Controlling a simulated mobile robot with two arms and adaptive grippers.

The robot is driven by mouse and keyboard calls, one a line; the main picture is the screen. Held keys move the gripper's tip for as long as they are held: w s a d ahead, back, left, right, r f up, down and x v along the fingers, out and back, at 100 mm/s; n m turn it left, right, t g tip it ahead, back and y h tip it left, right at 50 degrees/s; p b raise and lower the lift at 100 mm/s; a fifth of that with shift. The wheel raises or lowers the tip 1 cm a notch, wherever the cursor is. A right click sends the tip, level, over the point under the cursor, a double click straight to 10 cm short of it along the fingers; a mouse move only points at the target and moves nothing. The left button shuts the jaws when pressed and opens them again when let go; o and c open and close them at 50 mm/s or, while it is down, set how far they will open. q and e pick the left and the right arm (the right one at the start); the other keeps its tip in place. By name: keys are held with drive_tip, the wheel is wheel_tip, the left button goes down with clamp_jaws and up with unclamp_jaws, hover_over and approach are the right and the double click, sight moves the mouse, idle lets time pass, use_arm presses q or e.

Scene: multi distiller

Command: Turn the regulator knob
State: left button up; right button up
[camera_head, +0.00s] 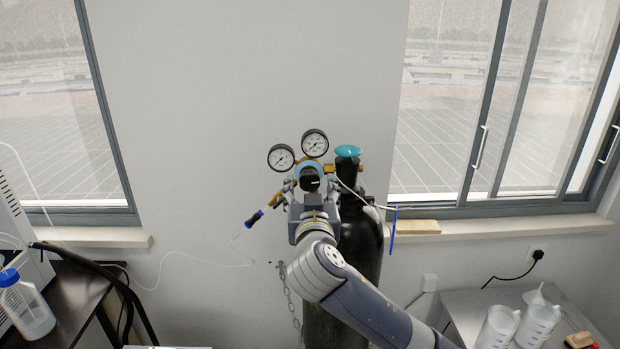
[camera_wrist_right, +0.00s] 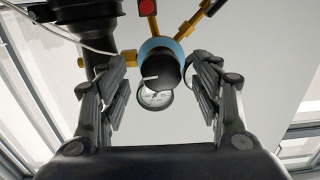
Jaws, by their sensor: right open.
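The regulator knob (camera_head: 311,183) is black with a white mark and has a blue collar behind it. In the right wrist view the knob (camera_wrist_right: 161,70) sits between the two fingers, with gaps visible on both sides. My right gripper (camera_head: 308,190) is open in front of the regulator, and its spread fingers also show in the right wrist view (camera_wrist_right: 163,88). Two round gauges, a left one (camera_head: 281,157) and an upper one (camera_head: 314,143), sit above the knob. My left gripper is not in view.
A black gas cylinder (camera_head: 361,240) with a turquoise top knob (camera_head: 347,151) stands behind my right arm. A blue-tipped tool or fitting (camera_head: 254,218) sticks out left of the regulator. A chain (camera_head: 290,298) hangs by the wall. Side tables stand at both lower edges.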

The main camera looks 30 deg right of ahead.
drive_tip(key=shift+x, duration=0.95)
drive_tip(key=shift+a, duration=0.1)
drive_tip(key=c, duration=1.1)
drive_tip(key=shift+o, duration=0.2)
